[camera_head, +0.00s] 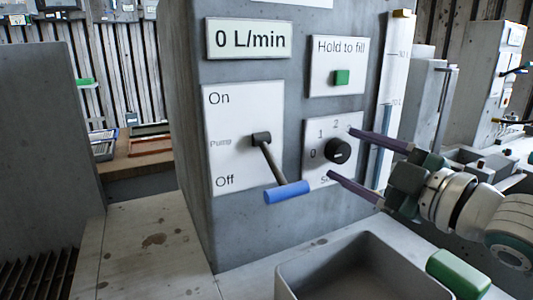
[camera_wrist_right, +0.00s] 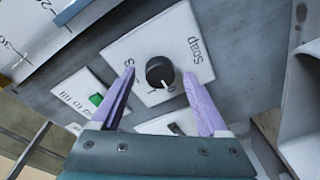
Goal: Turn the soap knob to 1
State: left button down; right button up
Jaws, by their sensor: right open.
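The soap knob (camera_head: 338,151) is a round black dial on a white plate (camera_head: 312,177) marked 0, 1, 2, on the grey housing. In the right wrist view the knob (camera_wrist_right: 160,71) has a white pointer mark that appears directed at the 0. The word Soap is readable there; in the head view it is mostly hidden. My right gripper (camera_head: 340,153) is open, its two purple fingers on either side of the knob with gaps between. In the right wrist view the gripper (camera_wrist_right: 160,73) also straddles the knob. My left gripper is out of view.
Left of the dial is a pump lever with a blue handle (camera_head: 287,192). Above are a green Hold to fill button (camera_head: 342,77) and a 0 L/min display (camera_head: 248,39). A grey bin (camera_head: 362,270) and a green block (camera_head: 459,273) are below.

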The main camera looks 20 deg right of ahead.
jog(key=shift+w, duration=0.25)
grip_shut()
dwell(0.6)
